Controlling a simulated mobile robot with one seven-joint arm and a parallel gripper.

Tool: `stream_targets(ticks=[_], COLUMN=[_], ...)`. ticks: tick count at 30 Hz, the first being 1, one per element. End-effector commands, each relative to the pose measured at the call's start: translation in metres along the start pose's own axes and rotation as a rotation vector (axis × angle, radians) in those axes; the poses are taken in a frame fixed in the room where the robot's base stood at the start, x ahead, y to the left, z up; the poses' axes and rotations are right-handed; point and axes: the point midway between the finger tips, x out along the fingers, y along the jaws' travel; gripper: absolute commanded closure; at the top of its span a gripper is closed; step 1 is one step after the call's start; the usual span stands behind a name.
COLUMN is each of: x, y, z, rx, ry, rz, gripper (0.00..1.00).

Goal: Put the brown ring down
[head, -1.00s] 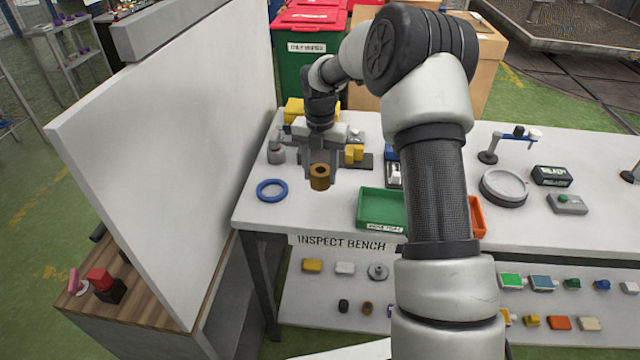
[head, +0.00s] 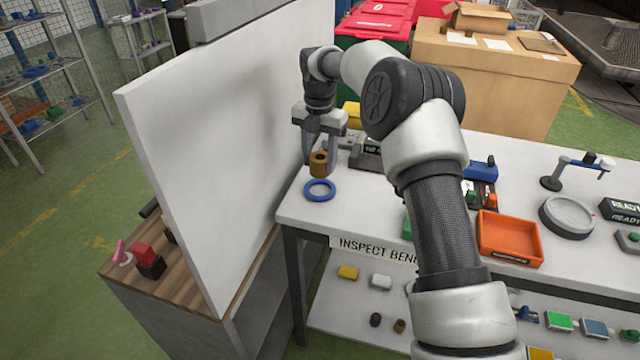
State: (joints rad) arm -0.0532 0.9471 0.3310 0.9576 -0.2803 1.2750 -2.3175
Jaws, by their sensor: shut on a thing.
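The brown ring (head: 319,164) is a short, thick cylinder with a dark hole in its top. My gripper (head: 319,150) is shut on it, fingers pointing down, near the bench's left end. In the head view the ring appears just behind a blue ring (head: 320,190) that lies flat on the inspect bench (head: 350,217). I cannot tell whether the brown ring touches the bench top or hangs a little above it.
A tall white panel (head: 215,130) stands close on the left. An orange tray (head: 508,238) and a round grey dish (head: 567,216) are on the bench to the right. My arm hides the bench's middle. Bare bench top shows in front of the blue ring.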

Motion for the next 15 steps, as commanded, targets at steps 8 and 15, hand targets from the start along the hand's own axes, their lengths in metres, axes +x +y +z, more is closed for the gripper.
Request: stream_targets(ticks=[8, 15], x=[0.033, 0.066], y=[0.0, 0.0], z=[0.0, 0.0], rx=[-0.001, -0.001], ry=[0.0, -0.001], rz=[0.0, 0.001], gripper=[0.92, 0.92])
